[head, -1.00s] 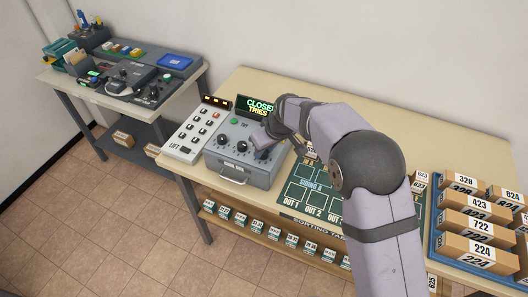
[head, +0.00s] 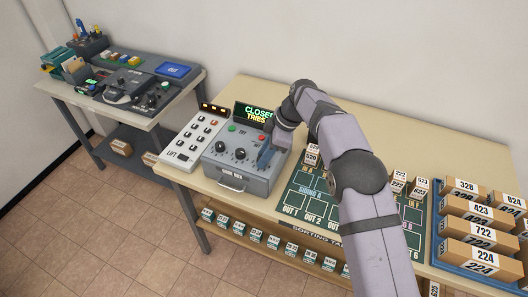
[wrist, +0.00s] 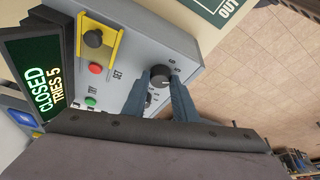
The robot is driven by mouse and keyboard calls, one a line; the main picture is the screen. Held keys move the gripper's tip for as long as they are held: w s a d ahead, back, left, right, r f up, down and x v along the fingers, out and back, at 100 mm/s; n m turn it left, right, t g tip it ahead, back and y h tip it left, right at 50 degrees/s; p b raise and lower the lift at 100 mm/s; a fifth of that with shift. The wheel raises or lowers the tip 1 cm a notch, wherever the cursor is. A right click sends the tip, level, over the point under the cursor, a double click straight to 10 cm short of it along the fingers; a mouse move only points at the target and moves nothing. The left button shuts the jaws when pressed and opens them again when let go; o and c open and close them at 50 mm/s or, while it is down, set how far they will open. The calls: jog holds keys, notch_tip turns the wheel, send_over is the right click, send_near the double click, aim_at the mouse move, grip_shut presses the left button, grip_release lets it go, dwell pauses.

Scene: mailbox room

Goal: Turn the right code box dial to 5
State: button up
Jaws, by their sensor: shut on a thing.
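The grey code box (head: 238,178) stands on the beige table. Its left dial (head: 221,147) and middle dial (head: 240,153) are black knobs on the top face. My gripper (head: 264,156) is over the right end of this face and hides the right dial in the head view. In the wrist view my gripper's (wrist: 162,86) two blue-grey fingers sit on either side of the black right dial (wrist: 159,76), shut on it. Another dark knob shows partly between the fingers. I cannot read the dial's setting. The display (wrist: 40,75) reads CLOSED, TRIES 5.
A red button (wrist: 95,68) and a green button (wrist: 91,101) are on the box face, near a yellow bracket (wrist: 110,42) with a dark knob. The lift keypad (head: 190,141) stands left of the box. A sorting mat (head: 290,196) and a blue parcel tray (head: 440,246) lie to the right.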

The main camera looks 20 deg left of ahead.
jog(key=shift+n+h+p, duration=0.3)
jog(key=shift+n+p, duration=0.35)
jog(key=shift+n, duration=0.15)
jog(key=shift+g, duration=0.3)
jog(key=o, duration=1)
jog(key=shift+o, duration=0.2)
jog(key=v, duration=0.7)
jog(key=shift+r, duration=0.15)
jog(key=shift+w, duration=0.1)
